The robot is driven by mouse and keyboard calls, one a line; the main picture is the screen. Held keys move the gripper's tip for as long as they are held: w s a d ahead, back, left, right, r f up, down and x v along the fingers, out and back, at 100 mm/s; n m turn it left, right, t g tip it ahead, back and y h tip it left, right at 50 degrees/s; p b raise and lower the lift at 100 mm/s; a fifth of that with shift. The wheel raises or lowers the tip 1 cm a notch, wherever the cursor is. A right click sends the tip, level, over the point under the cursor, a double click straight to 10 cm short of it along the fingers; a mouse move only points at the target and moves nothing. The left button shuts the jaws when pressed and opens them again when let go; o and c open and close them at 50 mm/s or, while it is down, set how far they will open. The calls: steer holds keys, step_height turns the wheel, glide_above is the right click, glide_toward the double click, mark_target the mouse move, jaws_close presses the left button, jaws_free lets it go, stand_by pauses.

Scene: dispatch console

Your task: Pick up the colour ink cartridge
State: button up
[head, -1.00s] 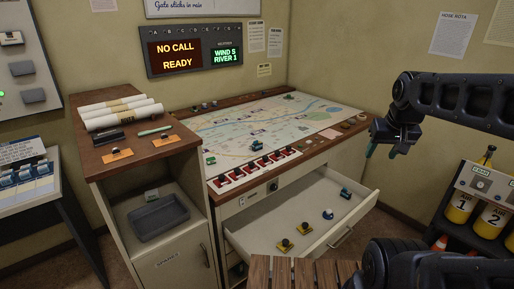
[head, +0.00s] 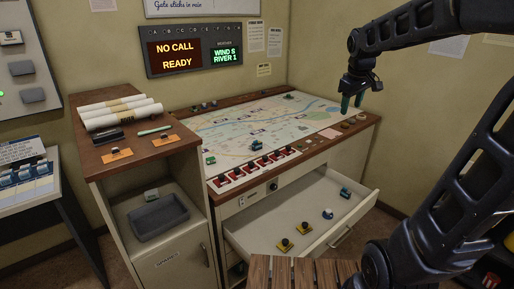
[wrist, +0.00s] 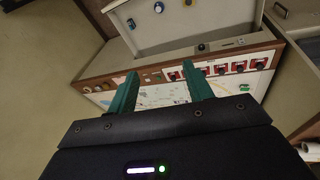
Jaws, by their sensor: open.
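I cannot pick out a colour ink cartridge with certainty; the small items are too tiny to read. The open drawer (head: 290,215) holds two yellow-and-dark pieces (head: 284,244) at its front left, a blue-and-white piece (head: 327,214) and a blue piece (head: 346,193). My gripper (head: 352,103) is open and empty, green fingers pointing down above the map table's right end. In the wrist view my gripper (wrist: 159,72) has its fingers apart with nothing between them.
A row of red switches (head: 255,168) lines the map table's front edge. A wooden cabinet at left carries rolled papers (head: 122,115), a green pen (head: 154,131) and a grey tray (head: 158,216) on its shelf. A slatted wooden surface (head: 300,270) is at front.

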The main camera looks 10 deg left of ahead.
steer(key=w+a+n, duration=0.2)
steer(key=w+a, duration=0.1)
steer(key=w, duration=0.4)
steer(key=w+a+n, duration=0.3)
steer(key=w+a, duration=0.1)
steer(key=w, duration=0.2)
steer(key=n+g+h, duration=0.1)
steer(key=n+h, duration=0.1)
steer(key=n, duration=1.2)
glide_above(258, 142)
steer(key=s+a, duration=0.1)
steer(key=a, duration=0.1)
steer(key=f, duration=2.8)
steer(key=shift+s+d+f, duration=0.2)
steer(key=shift+f, duration=0.15)
steer(key=shift+w+a+f, duration=0.1)
steer(key=shift+f, duration=0.15)
steer(key=x, duration=0.5)
steer(key=shift+f, duration=0.25)
steer(key=shift+s+a+x, duration=0.1)
steer(key=shift+a+x, duration=0.05)
steer(key=shift+x, duration=1.15)
steer(key=shift+s+a+x, duration=0.15)
steer(key=shift+x, duration=1.15)
steer(key=shift+c, duration=0.2)
